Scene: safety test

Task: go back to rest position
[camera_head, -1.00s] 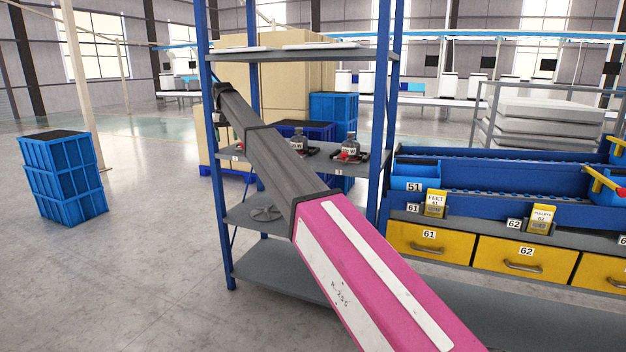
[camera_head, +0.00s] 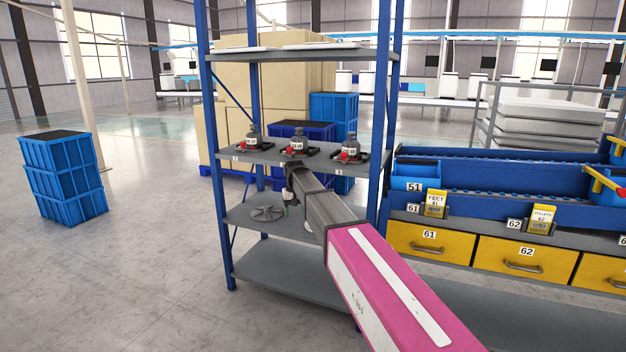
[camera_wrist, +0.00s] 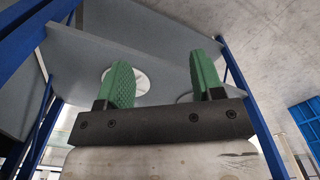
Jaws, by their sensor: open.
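My gripper (camera_wrist: 160,85) shows in the wrist view with its two green fingers wide apart and nothing between them. A grey shelf with a pale round thing on it lies beyond the fingers. In the head view my pink and grey arm reaches toward the blue-framed shelf rack (camera_head: 382,130). The arm's dark end is just below the front of the shelf that bears the bottles. The fingers cannot be made out in the head view.
Three grey bottles (camera_head: 298,146) with red parts stand on the middle shelf (camera_head: 262,154). A grey fan-like wheel (camera_head: 267,213) lies on the shelf below. Yellow drawers (camera_head: 433,243) and blue bins (camera_head: 480,172) are at right. Blue crates (camera_head: 64,178) stand left on open floor.

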